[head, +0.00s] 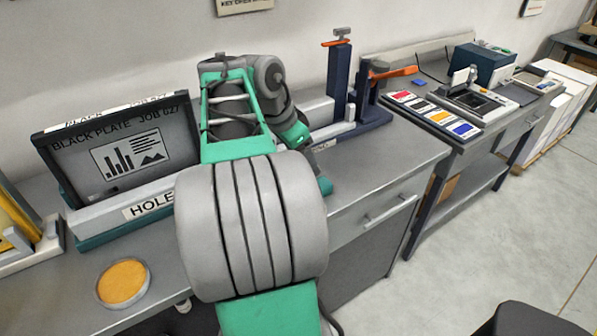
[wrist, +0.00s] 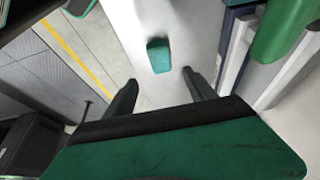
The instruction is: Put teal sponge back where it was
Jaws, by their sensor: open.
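The teal sponge (wrist: 158,55) is a small block lying on the pale grey worktop (wrist: 187,22), near the worktop's edge in the wrist view. My gripper (wrist: 160,84) is open, with its two dark fingers apart and nothing between them. The sponge shows ahead of the fingertips, roughly between their lines, and clear of both. How high the fingers are above it I cannot tell. In the head view my arm hides the gripper's fingers, and I cannot make out the sponge there.
On the near bench stand a framed black plate (head: 120,150), a round orange dish (head: 123,283) and a dark blue upright fixture (head: 340,85). A second bench at right holds a colour card tray (head: 435,113). Floor with a yellow line (wrist: 75,55) lies beyond the worktop edge.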

